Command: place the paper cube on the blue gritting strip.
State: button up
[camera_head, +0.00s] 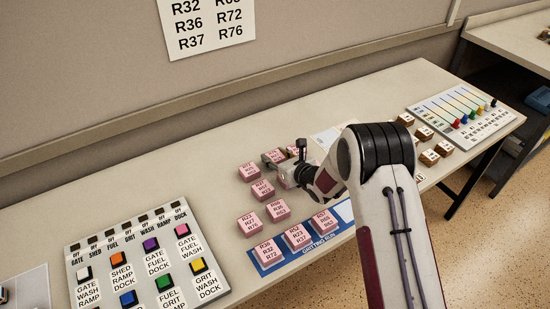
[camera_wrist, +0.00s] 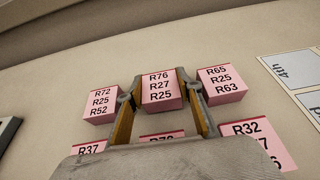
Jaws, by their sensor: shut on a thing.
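The pink paper cube marked R76 R27 R25 (camera_wrist: 158,92) sits between the two fingers of my gripper (camera_wrist: 160,98) in the wrist view. My gripper is shut on it. In the head view my gripper (camera_head: 277,163) is over the back row of cubes and partly hides the held cube. Whether the cube is off the table is hard to tell. The blue gritting strip (camera_head: 318,246) lies at the table's front, nearer than my gripper. Three pink cubes stand along it: left (camera_head: 268,253), middle (camera_head: 297,238) and right (camera_head: 323,222). A pale bare patch shows at its right end.
Pink cubes flank the held one, left (camera_wrist: 102,103) and right (camera_wrist: 222,85). More loose cubes (camera_head: 277,210) stand between my gripper and the strip. A button panel (camera_head: 88,262) is at the left. Brown blocks (camera_head: 429,158) and a slider panel (camera_head: 462,112) are at the right.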

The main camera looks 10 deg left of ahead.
jog(key=shift+f, duration=0.3)
jog(key=shift+f, duration=0.15)
jog(key=o, duration=1.1)
jog(key=shift+v, duration=6.05)
